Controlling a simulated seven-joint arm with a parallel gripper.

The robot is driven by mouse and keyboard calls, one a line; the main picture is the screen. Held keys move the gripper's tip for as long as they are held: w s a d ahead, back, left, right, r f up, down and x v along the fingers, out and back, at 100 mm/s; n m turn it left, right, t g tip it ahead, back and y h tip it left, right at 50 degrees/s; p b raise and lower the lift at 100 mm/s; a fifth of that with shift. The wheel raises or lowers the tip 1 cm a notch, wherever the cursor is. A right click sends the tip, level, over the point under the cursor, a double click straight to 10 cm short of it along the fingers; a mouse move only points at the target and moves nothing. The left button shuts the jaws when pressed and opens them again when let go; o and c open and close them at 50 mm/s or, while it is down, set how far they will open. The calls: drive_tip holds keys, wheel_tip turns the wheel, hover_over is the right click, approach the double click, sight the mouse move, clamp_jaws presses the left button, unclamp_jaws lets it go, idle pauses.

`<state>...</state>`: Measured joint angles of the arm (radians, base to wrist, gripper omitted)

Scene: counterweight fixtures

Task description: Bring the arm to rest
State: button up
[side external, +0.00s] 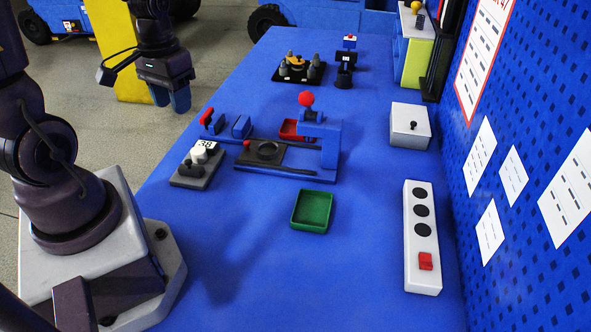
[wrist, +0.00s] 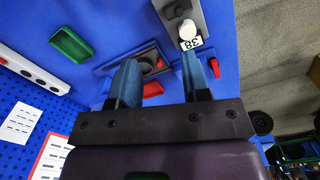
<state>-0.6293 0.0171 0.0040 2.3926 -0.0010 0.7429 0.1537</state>
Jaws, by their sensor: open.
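My gripper (side external: 170,98) is raised at the upper left in the side view, beyond the table's left edge, pointing down. Its two blue fingers are apart with nothing between them. In the wrist view the gripper (wrist: 160,76) also shows spread, empty fingers. It is well clear of the blue fixture (side external: 318,150) with a red ball on top and a dark plate at its base. It also touches nothing on the grey block (side external: 193,172), which carries a white round piece and a label reading 38.
A green tray (side external: 312,210), a red tray (side external: 292,129), a white box (side external: 410,125) with a black knob and a white panel (side external: 421,240) with a red switch sit on the blue table. Dark fixtures (side external: 300,68) stand farther back. A blue pegboard bounds the right. The front table area is clear.

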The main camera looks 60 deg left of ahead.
drive_tip(key=d+r+m+t, duration=0.5)
drive_tip(key=d+r, duration=0.8)
drive_tip(key=d, duration=0.2)
drive_tip(key=shift+s+r+m+t, duration=0.3)
drive_tip(key=shift+s+r+t, duration=0.05)
drive_tip(key=shift+t, duration=0.05)
